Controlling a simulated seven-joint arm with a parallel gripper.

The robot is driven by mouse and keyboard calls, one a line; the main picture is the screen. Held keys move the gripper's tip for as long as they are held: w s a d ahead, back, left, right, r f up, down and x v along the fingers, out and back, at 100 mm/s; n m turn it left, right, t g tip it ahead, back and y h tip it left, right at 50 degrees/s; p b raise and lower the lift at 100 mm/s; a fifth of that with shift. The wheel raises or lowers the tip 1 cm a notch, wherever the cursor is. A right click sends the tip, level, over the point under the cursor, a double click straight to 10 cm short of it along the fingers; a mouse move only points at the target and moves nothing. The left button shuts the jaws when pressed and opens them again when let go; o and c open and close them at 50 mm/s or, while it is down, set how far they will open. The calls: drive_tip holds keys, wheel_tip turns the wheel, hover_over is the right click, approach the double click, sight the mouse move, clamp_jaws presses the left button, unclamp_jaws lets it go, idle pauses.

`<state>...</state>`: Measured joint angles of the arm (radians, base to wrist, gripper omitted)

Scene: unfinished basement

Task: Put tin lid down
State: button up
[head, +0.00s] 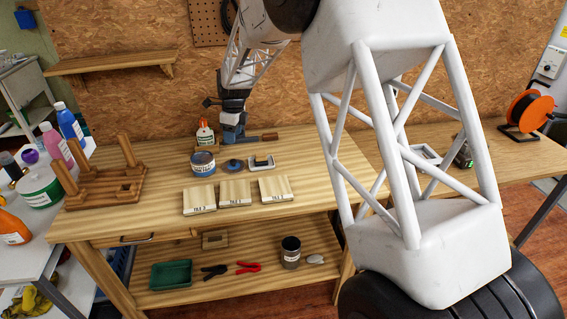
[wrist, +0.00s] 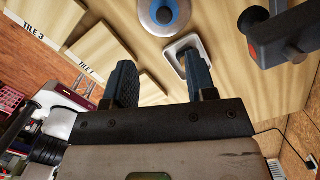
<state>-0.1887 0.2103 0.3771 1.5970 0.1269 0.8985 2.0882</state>
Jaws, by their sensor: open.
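The tin lid (head: 233,165), a small blue disc, lies on the wooden workbench just right of the blue-labelled tin (head: 203,163). In the wrist view a round grey-rimmed disc with a blue middle, which looks like the lid (wrist: 165,14), shows at the top edge, partly cut off, beyond the fingertips. My gripper (head: 232,134) is over the back of the bench, behind the lid. In the wrist view my gripper (wrist: 160,75) has its two fingers apart with nothing held between them. The tin is not clearly visible in the wrist view.
A small white-framed piece (head: 262,162) sits right of the lid. Several labelled tiles (head: 235,192) lie in front. A glue bottle (head: 205,133) and a brown-handled tool (head: 265,136) are near my gripper. A wooden rack (head: 104,187) stands at the left.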

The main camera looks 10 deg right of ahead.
drive_tip(key=s+d+r+n, duration=0.4)
drive_tip(key=s+r, duration=0.1)
drive_tip(key=s, duration=0.3)
drive_tip(key=s+d+r+n+t, duration=0.1)
drive_tip(key=s+d+r+n, duration=0.2)
drive_tip(key=s+r, duration=0.35)
drive_tip(key=s+d+r+n, duration=0.3)
drive_tip(key=s+d+n, duration=0.1)
drive_tip(key=s, duration=0.6)
drive_tip(key=s+d+n, duration=0.2)
drive_tip(key=s+n, duration=0.1)
drive_tip(key=s, duration=0.6)
drive_tip(key=s+d+f+n+h, duration=0.1)
drive_tip(key=s+n, duration=0.3)
drive_tip(key=s, duration=0.6)
drive_tip(key=s+d+f+n+t, duration=0.1)
drive_tip(key=s+d+n, duration=0.3)
drive_tip(key=s, duration=0.6)
drive_tip(key=shift+h, duration=0.3)
